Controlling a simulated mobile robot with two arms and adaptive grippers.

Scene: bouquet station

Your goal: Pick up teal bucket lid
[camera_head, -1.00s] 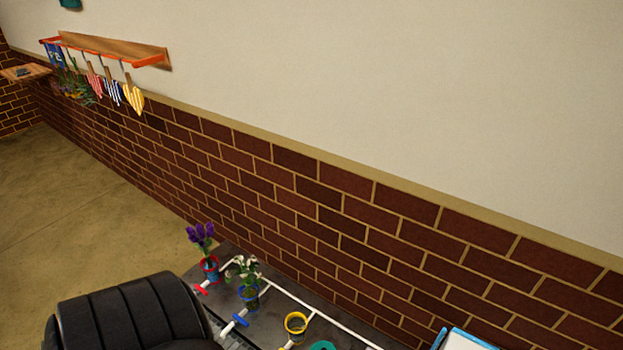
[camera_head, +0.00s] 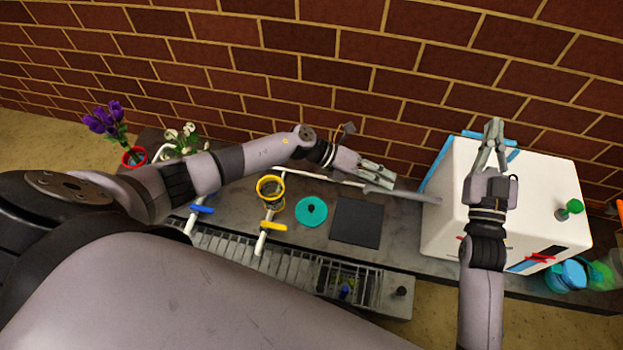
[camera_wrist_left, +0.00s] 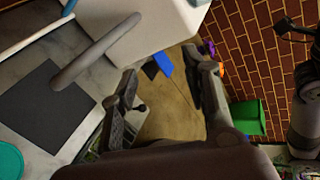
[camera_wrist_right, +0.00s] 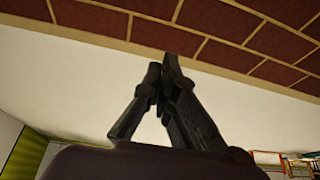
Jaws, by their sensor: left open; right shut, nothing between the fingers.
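The teal bucket lid (camera_head: 311,211) is a round disc with a small knob, lying on the dark counter between the yellow ring holder and a black square mat. Part of it also shows at the left edge of the left wrist view (camera_wrist_left: 9,161). My left gripper (camera_head: 388,178) is open and empty, above the counter to the upper right of the lid, near the white box. My right gripper (camera_head: 493,125) is shut and empty, raised over the white box, well to the right of the lid.
A white box (camera_head: 540,190) with a green knob fills the right of the counter. The black mat (camera_head: 357,222) lies beside the lid. A yellow ring holder (camera_head: 270,188), blue-handled valve (camera_head: 201,209) and white pipes stand left. Flowers in a red-rimmed pot (camera_head: 134,157) are further left. Brick wall is behind.

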